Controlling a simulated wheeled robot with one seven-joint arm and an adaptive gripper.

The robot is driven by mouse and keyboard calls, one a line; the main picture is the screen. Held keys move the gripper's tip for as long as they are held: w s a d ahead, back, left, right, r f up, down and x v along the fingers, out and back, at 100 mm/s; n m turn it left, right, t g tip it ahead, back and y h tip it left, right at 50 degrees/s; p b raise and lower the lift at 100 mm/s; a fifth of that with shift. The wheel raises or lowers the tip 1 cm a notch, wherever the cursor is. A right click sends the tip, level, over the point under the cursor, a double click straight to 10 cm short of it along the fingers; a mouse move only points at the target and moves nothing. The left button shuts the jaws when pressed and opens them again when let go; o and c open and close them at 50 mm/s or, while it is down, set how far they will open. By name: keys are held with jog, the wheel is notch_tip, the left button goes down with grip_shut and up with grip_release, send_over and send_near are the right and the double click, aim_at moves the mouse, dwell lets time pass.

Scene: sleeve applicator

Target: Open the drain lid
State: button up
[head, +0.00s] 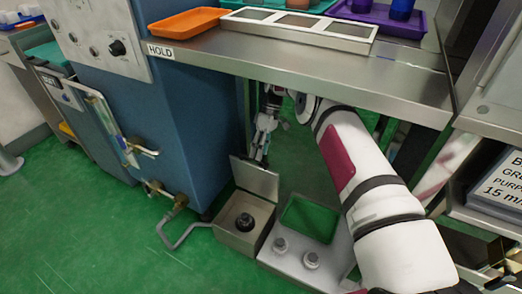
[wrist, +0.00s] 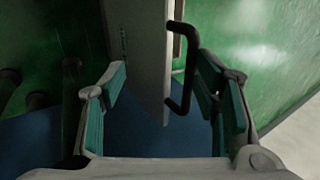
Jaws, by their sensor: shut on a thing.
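The drain lid (head: 255,178) is a flat grey metal plate, standing raised and steeply tilted at the back edge of the open drain box (head: 226,236). A dark round fitting (head: 245,221) shows inside the box. My gripper (head: 261,153) is at the lid's upper edge, under the bench. In the wrist view, the lid (wrist: 145,50) and its black bar handle (wrist: 188,75) lie between the fingers of my gripper (wrist: 163,100). My gripper is shut on the lid, with the handle by the right finger. The exact contact on the left finger is hard to see.
The steel bench (head: 300,75) overhangs my arm. A blue cabinet (head: 175,125) with brass valves and a pipe (head: 180,238) stands left of the drain. Open green floor is at the front left.

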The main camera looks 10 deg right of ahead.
jog(key=shift+d+f, duration=0.2)
jog(key=shift+f, duration=0.15)
jog(key=shift+c, duration=0.3)
jog(key=shift+w+d+r, duration=0.1)
jog(key=shift+w+r, duration=0.05)
jog(key=shift+r, duration=0.2)
jog(key=shift+c, duration=0.2)
jog(key=v, duration=0.7)
jog(key=shift+a+r, duration=0.2)
jog(key=shift+a, duration=0.05)
jog(key=shift+a, duration=0.1)
